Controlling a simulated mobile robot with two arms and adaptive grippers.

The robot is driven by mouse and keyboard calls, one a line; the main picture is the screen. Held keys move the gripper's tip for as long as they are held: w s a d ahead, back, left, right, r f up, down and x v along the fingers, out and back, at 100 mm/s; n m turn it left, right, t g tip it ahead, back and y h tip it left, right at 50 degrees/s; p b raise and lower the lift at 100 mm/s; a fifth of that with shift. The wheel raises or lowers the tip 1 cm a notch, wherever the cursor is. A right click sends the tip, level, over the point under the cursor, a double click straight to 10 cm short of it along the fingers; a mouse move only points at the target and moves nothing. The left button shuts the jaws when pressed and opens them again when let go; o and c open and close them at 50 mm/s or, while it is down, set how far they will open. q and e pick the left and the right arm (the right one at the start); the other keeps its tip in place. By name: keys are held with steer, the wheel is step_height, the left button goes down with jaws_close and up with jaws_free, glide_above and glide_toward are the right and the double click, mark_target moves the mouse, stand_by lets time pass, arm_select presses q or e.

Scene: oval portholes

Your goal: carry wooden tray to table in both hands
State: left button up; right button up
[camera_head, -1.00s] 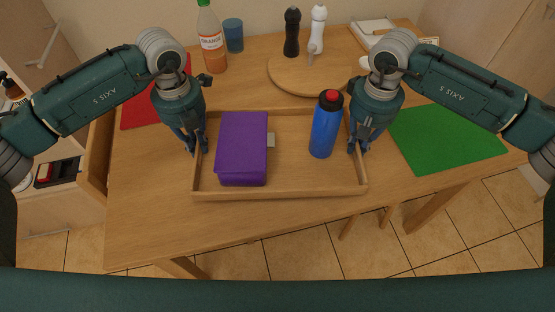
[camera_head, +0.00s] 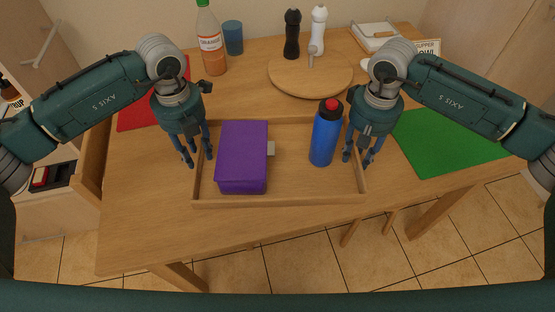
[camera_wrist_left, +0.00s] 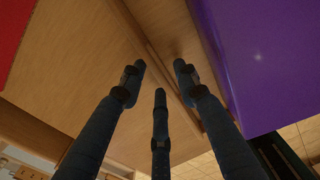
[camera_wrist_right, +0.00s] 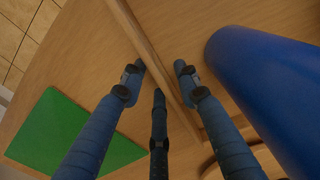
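The wooden tray (camera_head: 280,199) sits on the wooden table (camera_head: 150,220). It holds a purple box (camera_head: 242,158) on its left and an upright blue bottle (camera_head: 324,140) with a red and black top on its right. My left gripper (camera_head: 199,162) is at the tray's left wall, fingers spread and pointing down. In the left wrist view the tray wall (camera_wrist_left: 150,50) runs between the parted fingers. My right gripper (camera_head: 357,163) is likewise open at the right wall, which shows in the right wrist view (camera_wrist_right: 140,40). Finger contact with the walls cannot be told.
A red mat (camera_head: 138,115) lies left of the tray and a green mat (camera_head: 450,140) lies right. Behind stand a round board (camera_head: 310,78), two mills (camera_head: 292,35), an orange drink bottle (camera_head: 210,42) and a blue cup (camera_head: 233,38). The front table strip is clear.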

steer(key=shift+r, duration=0.4)
arm_select(q)
step_height(320, 180, up, 11)
steer(key=shift+r, duration=0.2)
arm_select(e)
step_height(320, 180, up, 11)
stand_by(0.5)
